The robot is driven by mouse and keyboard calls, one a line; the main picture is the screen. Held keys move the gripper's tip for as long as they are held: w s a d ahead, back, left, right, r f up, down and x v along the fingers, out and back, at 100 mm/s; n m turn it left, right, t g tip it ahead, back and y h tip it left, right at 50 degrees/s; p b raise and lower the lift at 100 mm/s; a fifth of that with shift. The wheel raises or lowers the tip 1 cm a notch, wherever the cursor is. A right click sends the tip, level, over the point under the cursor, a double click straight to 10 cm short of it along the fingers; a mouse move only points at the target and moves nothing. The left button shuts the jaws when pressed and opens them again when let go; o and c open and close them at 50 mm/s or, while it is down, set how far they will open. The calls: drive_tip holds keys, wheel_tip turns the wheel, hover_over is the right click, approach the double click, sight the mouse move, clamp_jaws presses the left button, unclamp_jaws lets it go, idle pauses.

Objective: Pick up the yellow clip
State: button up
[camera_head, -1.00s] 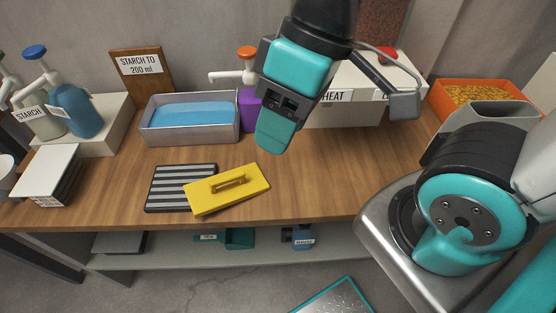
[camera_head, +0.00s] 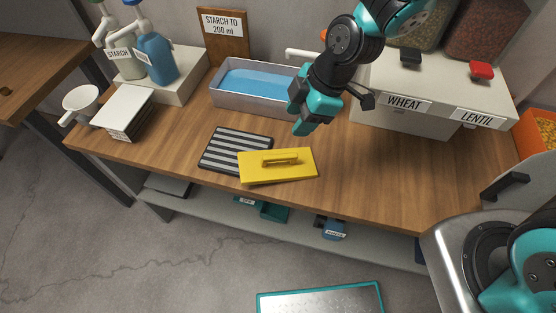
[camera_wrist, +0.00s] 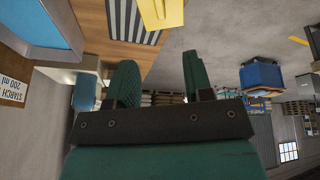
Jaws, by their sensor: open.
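The yellow clip (camera_head: 278,166) shows as a flat yellow plate with a raised bar handle on top. It lies on the wooden bench near the front edge and overlaps the right part of a striped black-and-grey rack (camera_head: 235,150). My gripper (camera_head: 308,118) hangs above the bench, behind and to the right of the clip and apart from it. In the wrist view, my gripper (camera_wrist: 160,80) shows two green fingers spread apart with nothing between them. The yellow clip (camera_wrist: 160,12) is cut off by the top edge there.
A grey tray of blue liquid (camera_head: 225,98) stands behind the rack. A white box labelled WHEAT and LENTIL (camera_head: 430,115) stands to the right. Pump bottles (camera_head: 155,58), a white stack (camera_head: 125,112) and a funnel (camera_head: 80,100) are at left. The bench right of the clip is clear.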

drive_tip(key=p, duration=0.2)
approach(275, 156)
drive_tip(key=x, duration=0.5)
drive_tip(key=shift+s+a+r, duration=0.1)
drive_tip(key=shift+a, duration=0.35)
drive_tip(key=shift+d+p+x, duration=0.2)
drive_tip(key=shift+p+x, duration=0.4)
drive_tip(key=shift+x, duration=0.75)
drive_tip(key=shift+d+p+x, duration=0.2)
drive_tip(key=shift+p+x, duration=0.35)
drive_tip(key=shift+x, duration=0.8)
clamp_jaws()
